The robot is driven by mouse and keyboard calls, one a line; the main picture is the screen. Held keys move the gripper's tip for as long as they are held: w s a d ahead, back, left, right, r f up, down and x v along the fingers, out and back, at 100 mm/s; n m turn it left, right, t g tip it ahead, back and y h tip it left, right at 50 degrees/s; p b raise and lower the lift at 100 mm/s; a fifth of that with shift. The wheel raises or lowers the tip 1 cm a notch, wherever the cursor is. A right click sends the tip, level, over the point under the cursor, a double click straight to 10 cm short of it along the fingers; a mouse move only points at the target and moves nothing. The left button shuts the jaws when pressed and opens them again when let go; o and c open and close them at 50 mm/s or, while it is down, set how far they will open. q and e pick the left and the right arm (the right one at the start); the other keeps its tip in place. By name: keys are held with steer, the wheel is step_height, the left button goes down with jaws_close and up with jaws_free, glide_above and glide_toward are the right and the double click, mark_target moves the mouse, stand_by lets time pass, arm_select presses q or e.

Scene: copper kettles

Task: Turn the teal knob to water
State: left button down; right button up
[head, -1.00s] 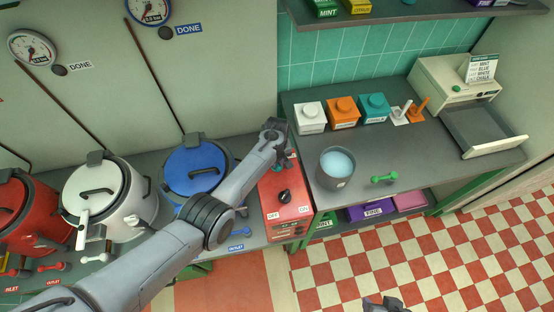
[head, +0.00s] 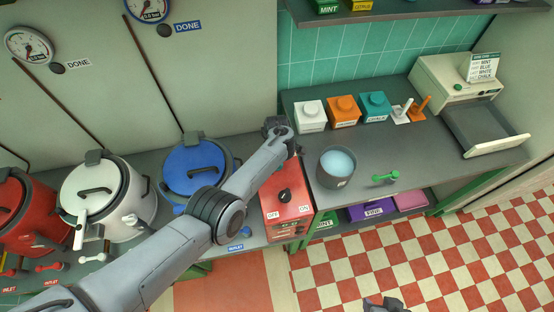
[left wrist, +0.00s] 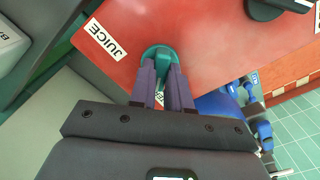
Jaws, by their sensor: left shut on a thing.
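The teal knob (left wrist: 156,53) shows in the left wrist view on the red top of a control box (head: 287,219). My left gripper (left wrist: 168,78) is shut on the knob, one finger on each side of its grip bar. A white JUICE label (left wrist: 103,36) lies to the left of the knob. In the head view my left forearm and wrist (head: 277,127) cover the knob. My right gripper (head: 383,303) shows only in part at the bottom edge.
A black OFF/ON knob (head: 284,196) is on the same red box. A blue kettle (head: 192,165) stands just left of the box. A grey pot of pale blue liquid (head: 336,167) and a green handle (head: 386,177) are to the right.

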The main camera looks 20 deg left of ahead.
stand_by(0.6)
arm_select(q)
steer(key=c, duration=1.1)
jaws_free()
steer(key=shift+r, duration=0.15)
steer(key=shift+r+p, duration=2)
steer(key=shift+r, duration=3.3)
steer(key=shift+f, duration=0.1)
